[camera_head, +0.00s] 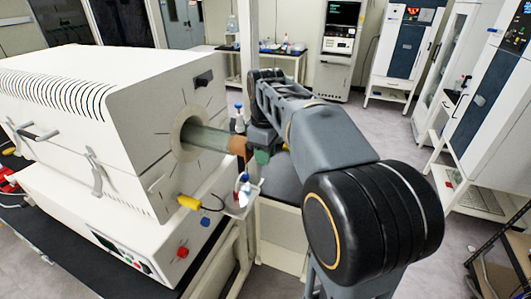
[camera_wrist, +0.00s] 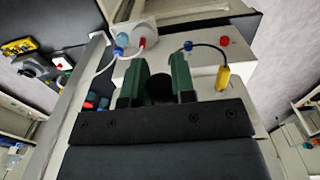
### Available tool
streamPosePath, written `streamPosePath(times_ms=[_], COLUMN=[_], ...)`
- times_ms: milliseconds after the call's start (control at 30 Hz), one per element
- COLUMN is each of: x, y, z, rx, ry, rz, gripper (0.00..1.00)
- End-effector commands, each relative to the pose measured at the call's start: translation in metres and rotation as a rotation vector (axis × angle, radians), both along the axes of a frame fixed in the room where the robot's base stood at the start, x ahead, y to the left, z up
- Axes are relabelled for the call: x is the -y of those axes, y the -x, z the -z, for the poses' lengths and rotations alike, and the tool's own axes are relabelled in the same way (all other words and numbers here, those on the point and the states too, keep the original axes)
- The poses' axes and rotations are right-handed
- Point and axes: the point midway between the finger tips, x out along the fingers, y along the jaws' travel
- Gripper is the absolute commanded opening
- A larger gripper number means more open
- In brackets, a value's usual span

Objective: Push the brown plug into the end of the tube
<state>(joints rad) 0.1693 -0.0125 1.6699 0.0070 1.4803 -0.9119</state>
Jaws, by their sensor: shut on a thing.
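The greenish glass tube (camera_head: 207,138) sticks out of the round opening in the white furnace's end face. The brown plug (camera_head: 238,145) is at the tube's right end, in line with it. I cannot tell how far it sits inside. My gripper (camera_head: 260,152) is just right of the plug and shut on it, partly hidden by my arm. In the wrist view, the green fingers of my gripper (camera_wrist: 158,78) stand either side of a dark round shape, which looks like the plug's shaded back. The tube is not clear there.
The white tube furnace (camera_head: 140,130) fills the left. Blue-capped fittings (camera_head: 245,182) stand close below the tube end, with a yellow connector (camera_head: 189,203) on a cable. A back bench (camera_head: 260,55) and cabinets stand beyond. Open floor lies to the right.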

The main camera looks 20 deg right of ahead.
Motion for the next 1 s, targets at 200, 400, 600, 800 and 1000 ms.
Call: streamPosePath(times_ms=[200, 400, 600, 800, 1000], x=[0.000, -0.001, -0.005, -0.011, -0.017], y=[0.000, -0.001, -0.006, -0.012, -0.018], z=[0.000, -0.001, -0.001, -0.001, -0.001], rx=[0.000, 0.000, 0.000, 0.000, -0.001], ry=[0.000, 0.000, 0.000, 0.000, 0.000], rz=[0.000, 0.000, -0.001, -0.001, -0.002], gripper=[0.00, 0.00, 0.00, 0.00, 0.00])
